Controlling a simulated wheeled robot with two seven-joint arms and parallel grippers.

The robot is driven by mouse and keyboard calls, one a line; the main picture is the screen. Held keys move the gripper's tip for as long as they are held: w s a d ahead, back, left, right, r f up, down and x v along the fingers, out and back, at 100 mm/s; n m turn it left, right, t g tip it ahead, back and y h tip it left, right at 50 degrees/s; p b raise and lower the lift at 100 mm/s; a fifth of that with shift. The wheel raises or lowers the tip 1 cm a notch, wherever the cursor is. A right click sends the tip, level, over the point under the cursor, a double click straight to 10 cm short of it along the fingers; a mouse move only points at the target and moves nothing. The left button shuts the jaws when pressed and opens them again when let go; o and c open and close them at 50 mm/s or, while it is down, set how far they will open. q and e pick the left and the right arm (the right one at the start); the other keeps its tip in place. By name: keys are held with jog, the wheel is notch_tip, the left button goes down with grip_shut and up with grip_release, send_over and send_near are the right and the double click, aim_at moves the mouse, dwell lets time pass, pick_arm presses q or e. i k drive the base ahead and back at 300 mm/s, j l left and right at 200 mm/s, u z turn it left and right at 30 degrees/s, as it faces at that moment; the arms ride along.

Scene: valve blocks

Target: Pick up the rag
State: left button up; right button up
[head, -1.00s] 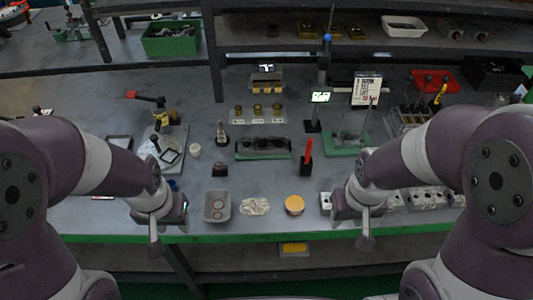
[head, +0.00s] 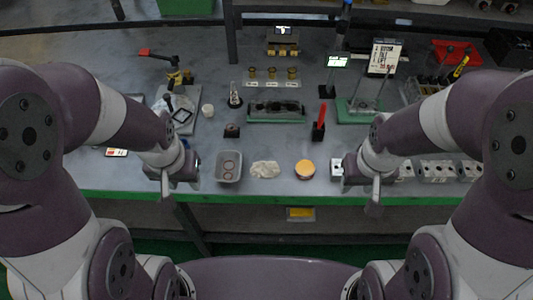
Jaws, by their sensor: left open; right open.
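The rag (head: 265,169) is a crumpled cream cloth lying flat near the front edge of the workbench, between a grey tray and a round tan-topped container. My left gripper (head: 167,190) hangs at the bench's front edge, left of the rag and apart from it. My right gripper (head: 374,200) hangs at the front edge, right of the rag and apart from it. Both grippers are open and look empty; their fingers are seen edge-on.
The grey tray (head: 229,167) holds round parts left of the rag. The round container (head: 305,169) is on its right. Metal valve blocks (head: 437,170) line the right front. A red-handled tool (head: 319,124) stands behind. The green front edge (head: 270,198) bounds the bench.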

aim_at(261, 169)
jog(key=j+z, duration=0.1)
jog(key=z, duration=1.75)
jog(key=k+j+z, duration=0.4)
jog(key=k+j, duration=0.4)
